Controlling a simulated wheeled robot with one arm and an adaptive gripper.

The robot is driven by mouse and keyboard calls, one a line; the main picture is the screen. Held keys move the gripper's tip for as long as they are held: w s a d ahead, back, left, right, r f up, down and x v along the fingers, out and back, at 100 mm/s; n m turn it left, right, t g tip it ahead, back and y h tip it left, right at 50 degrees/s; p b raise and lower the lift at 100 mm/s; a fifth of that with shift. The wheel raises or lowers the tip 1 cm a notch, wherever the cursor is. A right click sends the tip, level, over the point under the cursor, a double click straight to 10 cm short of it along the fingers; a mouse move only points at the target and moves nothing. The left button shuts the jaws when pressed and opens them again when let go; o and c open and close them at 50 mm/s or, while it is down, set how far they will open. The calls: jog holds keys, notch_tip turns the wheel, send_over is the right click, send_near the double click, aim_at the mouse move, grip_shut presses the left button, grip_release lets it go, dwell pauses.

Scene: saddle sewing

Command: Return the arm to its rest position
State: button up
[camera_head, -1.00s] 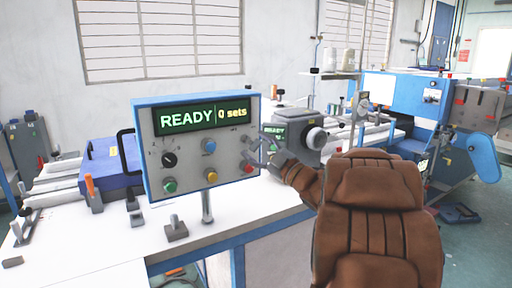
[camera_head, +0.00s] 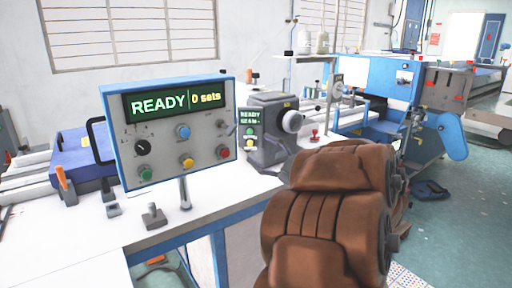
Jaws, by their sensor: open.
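My arm (camera_head: 325,215), with its brown padded links and grey joints, is folded at the lower right of the head view. My gripper does not show; the arm's own links may hide it. The control panel (camera_head: 180,130) stands upright on a post on the white table, left of my arm and apart from it. Its screen reads "READY" and "0 sets", with knobs and coloured buttons below.
A grey machine (camera_head: 268,130) with a small green screen stands behind the panel. Blue machinery (camera_head: 385,100) fills the back right. The white table (camera_head: 85,235) extends left, with small clamps on it. Green floor (camera_head: 460,220) is open at the right.

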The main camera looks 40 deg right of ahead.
jog(key=shift+s, duration=0.2)
dwell(0.6)
jog(key=w+d+f+m+g+h+p, duration=0.1)
jog(key=w+d+m+g+h+p, duration=0.4)
jog(key=m+h, duration=0.4)
jog(key=s+a+f+m+g+y+p, duration=0.1)
jog(key=s+a+f+g+p, duration=0.1)
jog(key=s+a+g, duration=0.4)
jog(key=s+a+f+g+y+p, duration=0.1)
jog(key=s+a+f+g, duration=0.4)
jog(key=s+a, duration=0.9)
jog(key=s+a+f+m+g+y+p, duration=0.1)
jog(key=s+a+f+g+y+p, duration=0.1)
jog(key=s+a+g, duration=0.4)
jog(key=s+a+f+y, duration=0.1)
jog(key=s+a+f, duration=0.1)
jog(key=s+a, duration=0.2)
jog(key=shift+s+a+m+g+p, duration=0.3)
jog(key=shift+s+a, duration=0.05)
jog(key=shift+a, duration=0.35)
